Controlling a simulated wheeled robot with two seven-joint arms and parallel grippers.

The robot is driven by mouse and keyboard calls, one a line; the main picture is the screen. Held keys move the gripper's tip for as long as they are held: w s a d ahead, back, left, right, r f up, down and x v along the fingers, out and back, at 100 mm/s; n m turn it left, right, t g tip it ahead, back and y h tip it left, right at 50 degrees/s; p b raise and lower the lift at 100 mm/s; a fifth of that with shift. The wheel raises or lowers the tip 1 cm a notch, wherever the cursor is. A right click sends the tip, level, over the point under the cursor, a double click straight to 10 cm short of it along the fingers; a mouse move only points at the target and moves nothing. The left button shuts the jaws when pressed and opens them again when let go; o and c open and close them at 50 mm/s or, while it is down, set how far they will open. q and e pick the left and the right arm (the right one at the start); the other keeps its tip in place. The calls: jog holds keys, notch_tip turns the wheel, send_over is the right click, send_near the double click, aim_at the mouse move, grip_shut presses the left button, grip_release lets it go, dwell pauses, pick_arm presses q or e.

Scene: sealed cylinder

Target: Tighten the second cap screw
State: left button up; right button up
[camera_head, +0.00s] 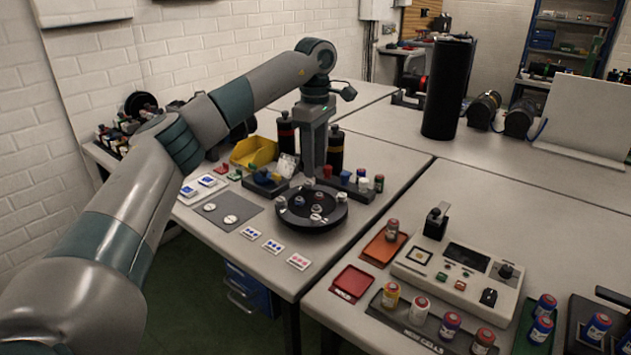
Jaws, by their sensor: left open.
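My left arm reaches in from the left, and my left gripper (313,178) points down over the far part of a round black fixture (312,221) on the left table. The gripper is open, with no held object visible between its fingers. Several small silvery and coloured pieces sit on the fixture, one of them a pale piece (316,208) near its middle. They are too small to tell which is the second cap screw or how tight any is. The fingertips hide part of the fixture's far rim. My right gripper is not in view.
Behind the gripper stand two dark bottles, one on the left (286,133) and one on the right (335,150), and a yellow bin (254,151). A grey mat (227,221) lies left of the fixture. A control box (457,272) and several small jars occupy the right table.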

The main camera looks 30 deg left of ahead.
pick_arm(q)
notch_tip(320, 180, up, 3)
jog(key=shift+r, duration=0.1)
dwell(0.7)
